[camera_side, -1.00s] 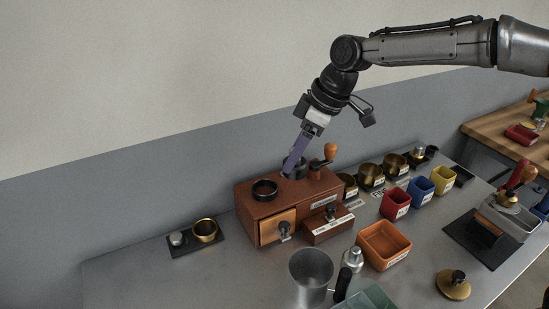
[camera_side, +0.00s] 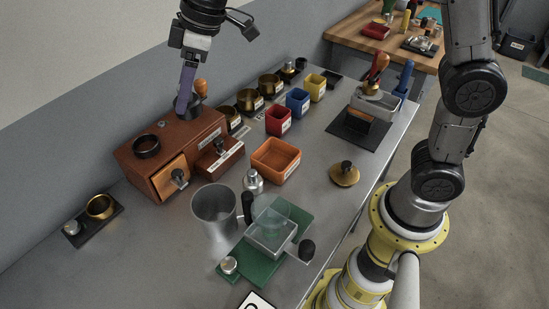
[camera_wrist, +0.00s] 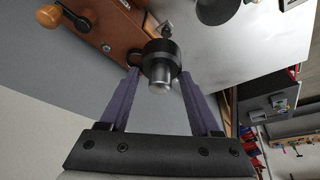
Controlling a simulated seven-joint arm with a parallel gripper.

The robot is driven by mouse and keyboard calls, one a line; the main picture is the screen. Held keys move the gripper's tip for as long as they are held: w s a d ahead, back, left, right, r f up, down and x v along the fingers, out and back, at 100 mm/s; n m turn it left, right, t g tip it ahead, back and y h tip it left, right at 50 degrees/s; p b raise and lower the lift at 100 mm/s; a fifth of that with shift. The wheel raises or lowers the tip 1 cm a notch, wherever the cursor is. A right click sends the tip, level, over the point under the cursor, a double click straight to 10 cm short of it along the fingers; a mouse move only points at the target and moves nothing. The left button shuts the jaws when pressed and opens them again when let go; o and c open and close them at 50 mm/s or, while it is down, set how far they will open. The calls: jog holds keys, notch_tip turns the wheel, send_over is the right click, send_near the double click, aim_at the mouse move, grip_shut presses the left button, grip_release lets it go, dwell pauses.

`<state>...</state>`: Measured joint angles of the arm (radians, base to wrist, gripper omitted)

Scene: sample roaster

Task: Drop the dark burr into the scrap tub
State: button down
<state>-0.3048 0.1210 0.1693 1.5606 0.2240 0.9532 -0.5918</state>
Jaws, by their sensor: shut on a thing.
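My gripper (camera_side: 183,108) points down over the back right of the brown wooden grinder box (camera_side: 180,135). In the wrist view my gripper (camera_wrist: 160,74) has its two purple fingers closed on the dark burr (camera_wrist: 161,52), a dark cylinder with a silver end. In the side view the burr is a small dark shape by the fingertips, at the box top; I cannot tell whether it touches the box. An orange square open tub (camera_side: 275,166) stands right of the box and looks empty; its label is too small to read, so I cannot confirm it is the scrap tub.
A wooden knob (camera_wrist: 49,16) is close to the fingers. A black ring (camera_side: 146,146) sits on the box. Red (camera_side: 278,121), blue (camera_side: 297,102) and yellow (camera_side: 315,87) bins stand behind the orange tub. A metal pitcher (camera_side: 214,211) and a silver bottle (camera_side: 253,181) stand in front.

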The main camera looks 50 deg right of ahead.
jog(key=shift+w+r, duration=0.1)
dwell(0.5)
jog(key=shift+a+n, duration=0.15)
jog(key=shift+n, duration=0.35)
jog(key=s+f, duration=0.1)
jog(key=d+f+n, duration=0.1)
jog(key=shift+s+f+g+y, duration=0.3)
jog(key=shift+s+f, duration=0.05)
jog(key=s+d+f+m, duration=0.1)
jog(key=s+d+f, duration=0.25)
jog(key=d, duration=0.45)
jog(key=s+d+f+m, duration=0.1)
jog(key=s+d+f, duration=0.25)
jog(key=d, duration=0.55)
jog(key=shift+t, duration=0.4)
jog(key=shift+s+a+f, duration=0.1)
jog(key=shift+s+f, duration=0.05)
jog(key=shift+f, duration=1.3)
jog(key=shift+s+a+f, duration=0.1)
jog(key=shift+f, duration=1.3)
grip_release()
